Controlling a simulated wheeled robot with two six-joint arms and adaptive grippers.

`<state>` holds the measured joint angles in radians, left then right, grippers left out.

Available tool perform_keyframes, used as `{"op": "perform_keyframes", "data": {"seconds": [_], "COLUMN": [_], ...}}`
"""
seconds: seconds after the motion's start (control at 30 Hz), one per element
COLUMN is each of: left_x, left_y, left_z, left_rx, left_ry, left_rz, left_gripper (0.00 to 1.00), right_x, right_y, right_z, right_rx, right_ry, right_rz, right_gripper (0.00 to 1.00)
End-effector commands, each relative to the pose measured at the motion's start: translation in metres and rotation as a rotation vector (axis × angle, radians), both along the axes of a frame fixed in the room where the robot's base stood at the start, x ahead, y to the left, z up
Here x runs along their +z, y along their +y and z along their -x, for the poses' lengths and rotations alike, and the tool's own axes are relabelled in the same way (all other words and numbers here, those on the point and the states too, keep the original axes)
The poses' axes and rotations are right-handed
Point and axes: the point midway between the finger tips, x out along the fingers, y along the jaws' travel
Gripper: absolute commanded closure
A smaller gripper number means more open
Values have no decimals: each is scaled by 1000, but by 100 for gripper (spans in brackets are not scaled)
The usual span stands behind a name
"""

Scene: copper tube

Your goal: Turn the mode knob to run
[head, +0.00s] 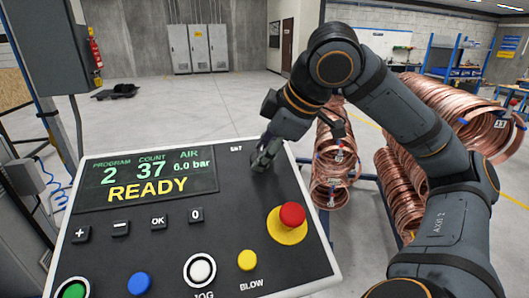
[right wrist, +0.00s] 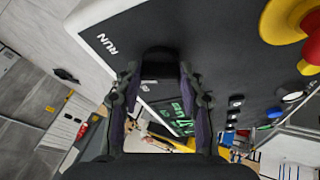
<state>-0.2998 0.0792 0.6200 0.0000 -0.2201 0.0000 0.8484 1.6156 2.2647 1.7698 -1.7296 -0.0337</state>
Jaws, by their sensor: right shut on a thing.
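The mode knob (right wrist: 160,56) is a dark knob at the panel's upper right corner, seen between the fingers in the right wrist view. My right gripper (head: 264,160) reaches down to it from the upper right and is shut on it; in the right wrist view the fingers (right wrist: 160,88) sit on both sides. The white RUN label (right wrist: 107,45) is to the left of the knob there. In the head view a small label (head: 236,149), hard to read, is left of the gripper. The gripper mostly hides the knob there, so its pointing direction is unclear. My left gripper is out of view.
The control panel (head: 230,215) has a display (head: 147,180) reading READY. A red emergency button (head: 292,215) on a yellow base is below the gripper, with several other buttons further left. Copper coils (head: 333,175) stand behind and to the right of the panel.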

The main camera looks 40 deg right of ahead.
Motion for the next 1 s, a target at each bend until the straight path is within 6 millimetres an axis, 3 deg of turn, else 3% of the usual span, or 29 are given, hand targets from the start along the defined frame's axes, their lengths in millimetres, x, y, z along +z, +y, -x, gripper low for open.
{"op": "perform_keyframes", "data": {"seconds": [0.5,1.0], "left_x": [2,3], "left_y": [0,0], "left_z": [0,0], "left_rx": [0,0], "left_ry": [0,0], "left_rz": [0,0], "left_gripper": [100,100], "right_x": [1,0], "right_y": [0,1], "right_z": [1,1], "right_rx": [-315,-379], "right_ry": [-72,-85], "right_rz": [-121,-148], "right_gripper": [92,92]}}
